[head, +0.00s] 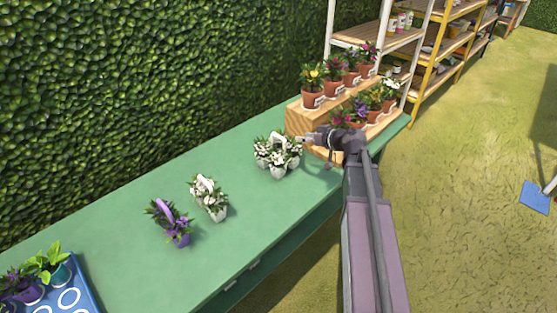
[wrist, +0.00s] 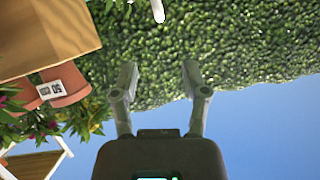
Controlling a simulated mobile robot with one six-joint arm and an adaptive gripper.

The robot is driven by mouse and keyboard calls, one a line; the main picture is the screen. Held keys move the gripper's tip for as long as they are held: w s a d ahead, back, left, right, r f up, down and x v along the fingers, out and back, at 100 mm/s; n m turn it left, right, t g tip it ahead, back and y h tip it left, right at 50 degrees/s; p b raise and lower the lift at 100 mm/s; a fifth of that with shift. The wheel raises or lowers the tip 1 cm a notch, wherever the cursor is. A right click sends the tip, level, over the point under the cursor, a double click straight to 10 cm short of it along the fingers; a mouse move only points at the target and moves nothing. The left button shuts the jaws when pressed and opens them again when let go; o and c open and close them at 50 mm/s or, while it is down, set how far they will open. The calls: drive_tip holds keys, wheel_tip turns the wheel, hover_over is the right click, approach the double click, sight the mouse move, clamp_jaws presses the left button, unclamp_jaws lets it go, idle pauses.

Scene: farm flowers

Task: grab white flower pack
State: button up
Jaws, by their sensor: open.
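A white flower pack (head: 278,157), several white pots with white blooms and a white handle, stands on the green table in the head view. A smaller white-flowered pack (head: 209,199) with a white handle stands nearer, to its left. My gripper (head: 304,139) is at the right edge of the larger pack in the head view; whether it touches cannot be told. In the wrist view my gripper (wrist: 160,77) is open with nothing between its fingers. A white strip, perhaps a pack handle (wrist: 158,10), shows at the top edge there, beyond the fingers.
A purple pack (head: 170,222) stands left on the green table (head: 130,270). A blue tray (head: 87,291) with plants is at the near left. A wooden stepped stand (head: 297,121) with potted flowers is behind my gripper. A hedge (head: 130,90) runs along the back.

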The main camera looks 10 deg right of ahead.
sight(278, 136)
drive_tip(key=b+x, duration=0.2)
drive_tip(key=x, duration=0.6)
drive_tip(key=shift+b, duration=0.4)
drive_tip(key=shift+b+x, duration=1.1)
drive_tip(key=shift+x, duration=1.55)
drive_tip(key=shift+f, duration=0.2)
drive_tip(key=shift+c, duration=0.3)
clamp_jaws()
